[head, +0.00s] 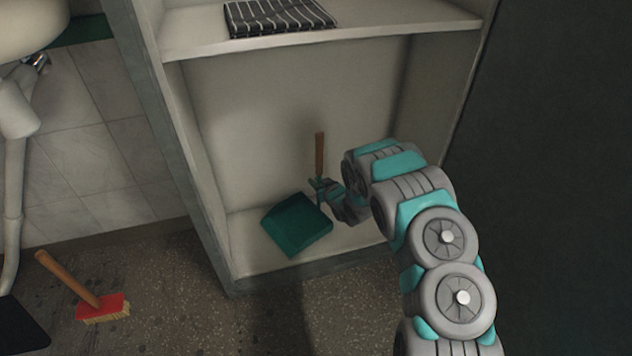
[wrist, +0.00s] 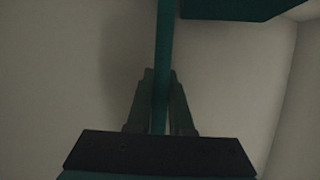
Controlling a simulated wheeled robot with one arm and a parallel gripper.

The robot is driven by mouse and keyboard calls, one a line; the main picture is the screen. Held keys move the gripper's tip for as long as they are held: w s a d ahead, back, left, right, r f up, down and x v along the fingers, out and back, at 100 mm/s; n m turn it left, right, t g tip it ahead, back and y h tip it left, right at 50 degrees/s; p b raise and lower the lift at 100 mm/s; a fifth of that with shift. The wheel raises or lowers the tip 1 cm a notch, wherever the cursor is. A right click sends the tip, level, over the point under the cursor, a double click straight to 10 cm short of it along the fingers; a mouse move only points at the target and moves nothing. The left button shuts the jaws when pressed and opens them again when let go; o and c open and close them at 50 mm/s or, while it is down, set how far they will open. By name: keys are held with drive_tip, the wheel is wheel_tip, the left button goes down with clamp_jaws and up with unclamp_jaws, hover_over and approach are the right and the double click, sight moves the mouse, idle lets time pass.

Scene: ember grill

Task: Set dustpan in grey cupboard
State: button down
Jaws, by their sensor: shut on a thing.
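The dustpan (head: 297,225) has a dark green pan and an upright handle with a brown wooden upper part (head: 320,154). In the head view its pan is inside the bottom compartment of the grey cupboard (head: 225,160), at or just above the cupboard floor; I cannot tell if it touches. My gripper (head: 318,187) is shut on the handle just below the wooden part. In the wrist view the green handle (wrist: 165,40) runs between the two fingers of my gripper (wrist: 160,90), and part of the pan (wrist: 235,8) shows at the top.
A shelf (head: 390,33) above holds a folded striped cloth (head: 280,17). A red brush with a wooden handle (head: 102,307) lies on the floor at left. A sink with a pipe (head: 14,200) is at the left. The cupboard's side walls flank my arm.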

drive_tip(key=shift+f, duration=0.5)
idle(0.4)
drive_tip(key=c, duration=0.7)
unclamp_jaws()
drive_tip(key=shift+c, duration=0.2)
drive_tip(key=shift+s, duration=0.1)
